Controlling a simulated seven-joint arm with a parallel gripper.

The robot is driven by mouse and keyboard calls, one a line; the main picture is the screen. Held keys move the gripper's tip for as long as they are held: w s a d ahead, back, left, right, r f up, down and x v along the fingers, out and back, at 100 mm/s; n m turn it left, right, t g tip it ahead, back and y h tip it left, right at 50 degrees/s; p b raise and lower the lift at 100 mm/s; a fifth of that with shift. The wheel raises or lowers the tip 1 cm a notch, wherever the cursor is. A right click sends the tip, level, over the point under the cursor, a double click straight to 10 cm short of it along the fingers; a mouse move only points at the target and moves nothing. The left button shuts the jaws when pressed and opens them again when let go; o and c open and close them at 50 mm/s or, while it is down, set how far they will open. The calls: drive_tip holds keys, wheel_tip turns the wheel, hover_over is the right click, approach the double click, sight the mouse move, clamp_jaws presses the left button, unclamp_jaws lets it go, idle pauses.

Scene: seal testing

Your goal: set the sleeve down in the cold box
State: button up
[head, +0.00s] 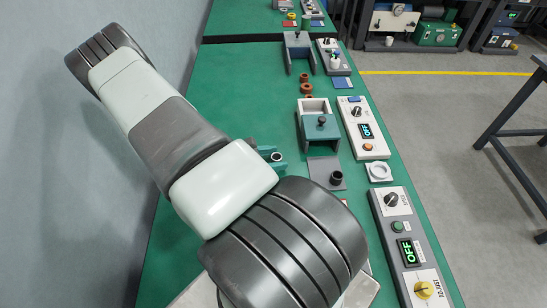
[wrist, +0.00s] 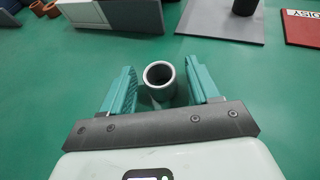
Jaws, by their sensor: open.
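A short grey metal sleeve (wrist: 159,76) with an open bore stands upright on the green bench, between my gripper's fingers. My gripper (wrist: 158,88) is open, with a teal finger on either side and a visible gap to the right one; contact on the left is unclear. In the head view the sleeve (head: 276,157) shows at my gripper's (head: 271,158) fingertips, partly covered by my arm. A white-rimmed box (head: 314,105) with a teal front part (head: 320,132) and dark knob stands beyond, to the right. I cannot tell if it is the cold box.
A dark sleeve (head: 337,178) stands on a grey plate (head: 322,166). A white control panel (head: 363,130) and a grey one (head: 405,245) read OFF. A white ring holder (head: 379,172) sits between them. Brown rings (head: 305,78) and another box (head: 298,52) stand farther back.

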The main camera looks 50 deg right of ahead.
drive_tip(key=shift+r, duration=0.15)
drive_tip(key=v, duration=1.2)
drive_tip(key=shift+w+a+r, duration=0.1)
drive_tip(key=shift+w+r, duration=0.05)
drive_tip(key=shift+r, duration=0.05)
drive_tip(key=s+a+r+m+t+y, duration=0.1)
drive_tip(key=a+r+m+t+y, duration=0.1)
drive_tip(key=r, duration=0.8)
drive_tip(key=s+a+r+m+t+y, duration=0.2)
drive_tip(key=a+r+m+y, duration=0.2)
drive_tip(key=a+r, duration=0.3)
drive_tip(key=s+a+r+m+t+y, duration=0.1)
drive_tip(key=a+r+m+t+y, duration=0.1)
drive_tip(key=r, duration=1.3)
drive_tip(key=a+m+y, duration=0.1)
drive_tip(key=a+m, duration=0.1)
drive_tip(key=m, duration=0.1)
drive_tip(key=shift+s+a+r+m+y, duration=0.2)
drive_tip(key=shift+a+r+m+y, duration=0.1)
drive_tip(key=shift+a+y, duration=0.1)
drive_tip(key=shift+o, duration=0.5)
drive_tip(key=s+a+r+m+t+y, duration=0.1)
drive_tip(key=s+a+r+t+y, duration=0.1)
drive_tip(key=s+a+r+t, duration=0.2)
wheel_tip(320, 180, up, 2)
drive_tip(key=s+a, duration=0.1)
drive_tip(key=s, duration=0.1)
drive_tip(key=shift+s+r+m+y, duration=0.25)
drive_tip(key=shift+s+m+y, duration=0.05)
drive_tip(key=shift+m+y, duration=0.1)
